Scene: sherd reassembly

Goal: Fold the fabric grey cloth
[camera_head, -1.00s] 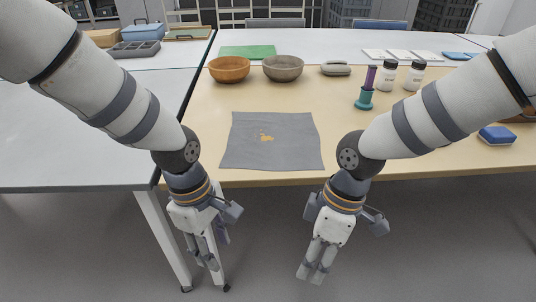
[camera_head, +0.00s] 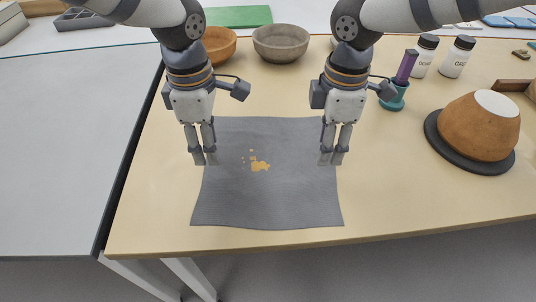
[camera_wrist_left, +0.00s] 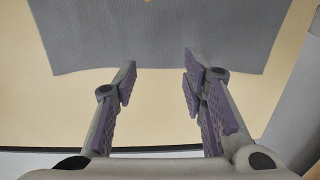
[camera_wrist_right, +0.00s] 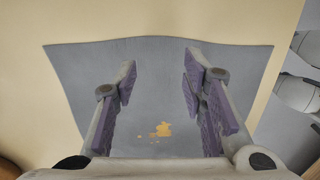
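The grey cloth (camera_head: 265,200) lies flat and spread on the table, roughly square, with slightly wavy edges. A small orange-yellow patch (camera_head: 260,166) with specks shows near its middle. My left gripper (camera_head: 205,158) hangs pointing down over the cloth's left edge in the head view. My right gripper (camera_head: 332,158) hangs over its right edge. In the left wrist view the open fingers (camera_wrist_left: 158,82) straddle empty space near a cloth edge. In the right wrist view the open fingers (camera_wrist_right: 158,82) are over the cloth, with the patch (camera_wrist_right: 163,129) between them. Neither holds anything.
An orange bowl (camera_head: 219,45) and a grey-brown bowl (camera_head: 281,43) stand behind the cloth. To the right are a teal holder (camera_head: 394,100), two white bottles (camera_head: 457,57) and a brown vessel (camera_head: 478,128) on a dark round base. The table (camera_head: 160,200) is clear around the cloth's front.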

